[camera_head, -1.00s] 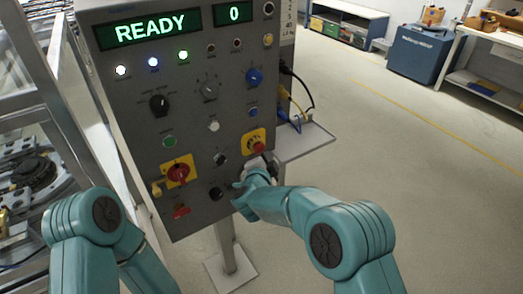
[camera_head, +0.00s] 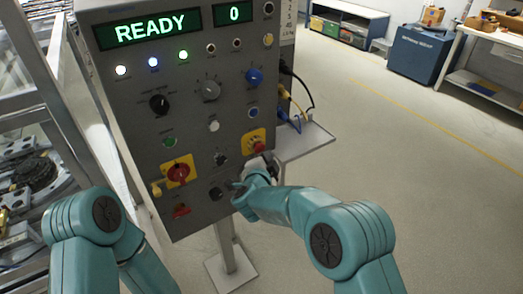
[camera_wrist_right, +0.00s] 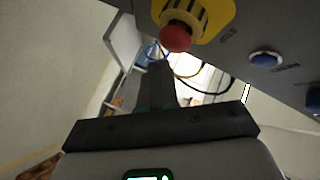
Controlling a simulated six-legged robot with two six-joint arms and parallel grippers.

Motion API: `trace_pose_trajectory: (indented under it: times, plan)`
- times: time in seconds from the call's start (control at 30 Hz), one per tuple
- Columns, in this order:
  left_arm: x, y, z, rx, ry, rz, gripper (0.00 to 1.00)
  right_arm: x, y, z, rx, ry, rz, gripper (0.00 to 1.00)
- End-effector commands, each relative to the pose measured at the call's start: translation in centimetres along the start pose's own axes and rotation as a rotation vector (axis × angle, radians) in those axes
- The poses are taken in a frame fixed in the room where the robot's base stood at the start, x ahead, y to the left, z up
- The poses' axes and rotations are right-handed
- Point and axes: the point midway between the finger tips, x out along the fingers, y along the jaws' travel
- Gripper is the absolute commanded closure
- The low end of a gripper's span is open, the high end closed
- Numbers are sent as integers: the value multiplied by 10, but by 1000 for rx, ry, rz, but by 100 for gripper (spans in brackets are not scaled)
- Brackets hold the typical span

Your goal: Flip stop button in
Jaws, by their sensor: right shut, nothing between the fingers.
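The red stop button (camera_head: 258,147) sits on a yellow square plate at the lower right of the grey control panel (camera_head: 190,125). In the right wrist view the red mushroom button (camera_wrist_right: 177,37) on its yellow base shows at the top centre, just beyond the dark fingers (camera_wrist_right: 160,85). My right gripper (camera_head: 262,162) is just below the button in the head view, shut and empty. The fingers and the button look close; I cannot tell whether they touch. My left arm comes in at the lower left, with its gripper out of view.
A red rotary switch on a yellow plate (camera_head: 178,171) is on the panel's lower left. A side shelf (camera_head: 305,140) with blue and yellow cables (camera_head: 290,95) juts out right of the panel. Metal framing (camera_head: 60,110) stands at left. The floor at right is clear.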

Motion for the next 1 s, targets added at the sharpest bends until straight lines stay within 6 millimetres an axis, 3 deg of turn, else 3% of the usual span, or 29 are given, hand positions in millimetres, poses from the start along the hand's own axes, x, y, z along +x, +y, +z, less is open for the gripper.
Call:
trace_pose_trajectory:
  times: [1.0]
  plan:
    - [1, 0, 0, 0, 0, 0, 57, 8, -6, 6, 0, 0, 0, 100]
